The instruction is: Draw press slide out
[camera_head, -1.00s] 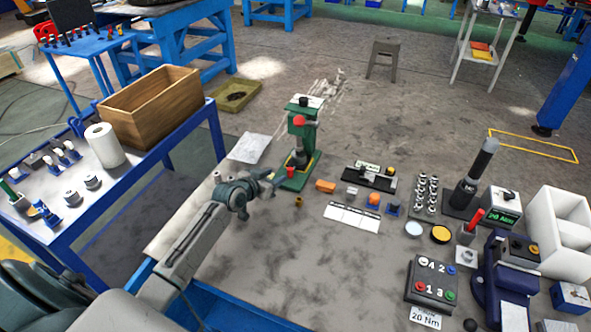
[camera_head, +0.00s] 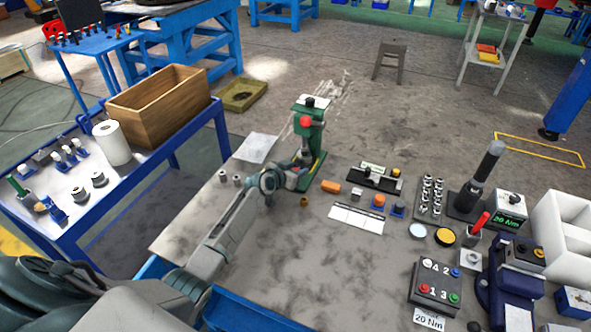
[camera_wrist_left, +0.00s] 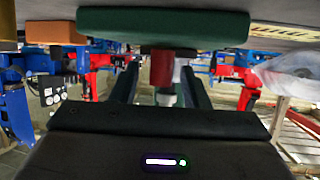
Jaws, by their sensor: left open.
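The green press (camera_head: 314,133) stands upright at the back of the bench, with a red knob (camera_head: 305,121) high on its front. My left gripper (camera_head: 297,176) is low at the front of the press base (camera_head: 304,187), its jaws open. In the left wrist view the base (camera_wrist_left: 160,26) spans the top. A small red cylindrical handle (camera_wrist_left: 161,69) shows between the two dark fingers of my left gripper (camera_wrist_left: 160,80), with a visible gap to either side. In the head view my gripper hides this handle. My right gripper is not in view.
An orange block (camera_head: 331,187) lies just right of the press, and a small brass piece (camera_head: 304,202) in front of it. A white marked strip (camera_head: 356,219) lies further right. Two small metal parts (camera_head: 230,178) stand left of my arm.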

